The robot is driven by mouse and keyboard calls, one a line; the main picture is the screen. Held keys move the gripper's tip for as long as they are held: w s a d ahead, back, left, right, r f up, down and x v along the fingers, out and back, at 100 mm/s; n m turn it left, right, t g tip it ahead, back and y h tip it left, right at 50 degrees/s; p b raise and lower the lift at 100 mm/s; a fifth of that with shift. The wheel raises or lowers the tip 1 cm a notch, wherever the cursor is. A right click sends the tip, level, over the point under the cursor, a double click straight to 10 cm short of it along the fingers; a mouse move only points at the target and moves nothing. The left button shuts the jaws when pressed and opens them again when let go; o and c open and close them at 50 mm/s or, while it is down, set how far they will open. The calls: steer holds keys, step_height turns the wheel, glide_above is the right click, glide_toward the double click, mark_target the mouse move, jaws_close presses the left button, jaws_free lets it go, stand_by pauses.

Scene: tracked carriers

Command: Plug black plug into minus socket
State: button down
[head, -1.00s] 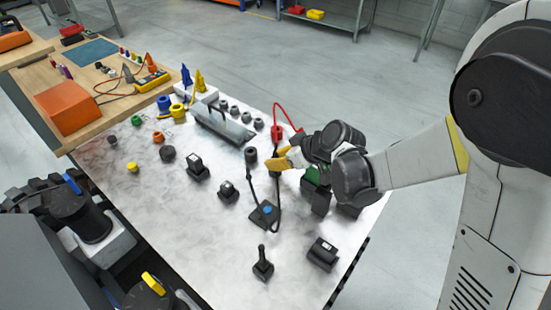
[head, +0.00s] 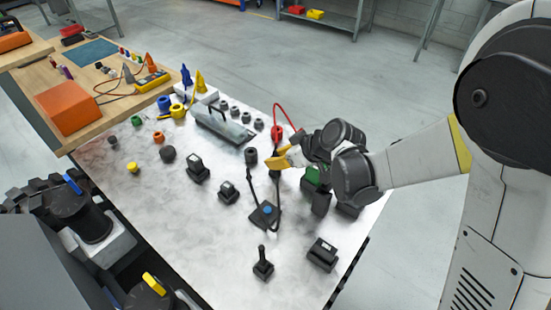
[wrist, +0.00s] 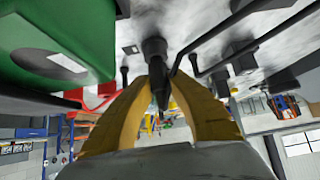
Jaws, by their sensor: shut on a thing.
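My gripper (head: 276,163) has yellow fingers closed on the black plug (wrist: 159,88), which shows as a dark tapered piece between them in the wrist view. A black cylinder (wrist: 153,46) lies right in line with the plug at the table surface; whether the plug touches or enters it cannot be told. In the head view my fingers hide most of the plug. Black leads run to a dark block with a blue spot (head: 266,210). A dark upright socket (head: 251,156) stands just left of my fingers. No minus mark is readable.
A red plug with red lead (head: 277,132) stands just behind my fingers. A green-topped block (head: 316,177) is close on the right; it looms large in the wrist view (wrist: 60,40).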

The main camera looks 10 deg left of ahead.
steer(key=shift+r+p, duration=1.9)
steer(key=shift+r, duration=0.85)
steer(key=shift+r+p, duration=1.5)
steer(key=shift+r, duration=0.55)
steer(key=shift+f, duration=0.1)
steer(key=c, duration=2.1)
jaws_free()
jaws_close()
steer(key=shift+f, duration=0.1)
